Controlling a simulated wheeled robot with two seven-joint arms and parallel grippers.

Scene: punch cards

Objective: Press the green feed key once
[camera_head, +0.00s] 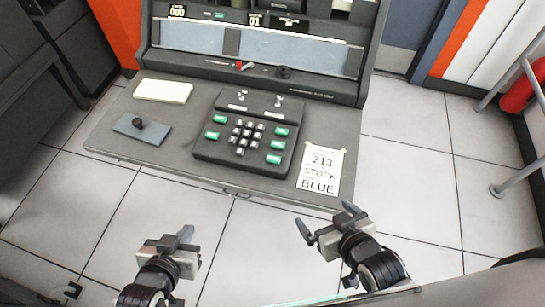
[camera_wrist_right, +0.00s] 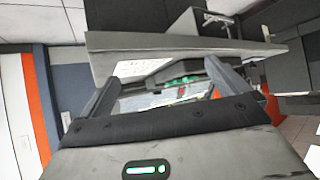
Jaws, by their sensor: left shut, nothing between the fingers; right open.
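The dark keypad unit (camera_head: 246,132) sits on the grey desk (camera_head: 110,110). It has several black keys in the middle and green keys on both sides, such as the upper left green key (camera_head: 219,119) and the lower right green key (camera_head: 273,159). Their labels are too small to read, so I cannot tell which is the feed key. My left gripper (camera_head: 186,234) is shut and empty in front of the desk. My right gripper (camera_head: 327,219) is open and empty, in front of the desk's right part. Green keys (camera_wrist_right: 180,80) show between its fingers in the right wrist view.
A card reading "213 STOCK BLUE" (camera_head: 320,169) lies right of the keypad. A blue-grey plate with a black knob (camera_head: 142,129) and a cream pad (camera_head: 162,91) lie to its left. The console panel (camera_head: 250,47) rises behind. A rail (camera_head: 525,175) stands far right.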

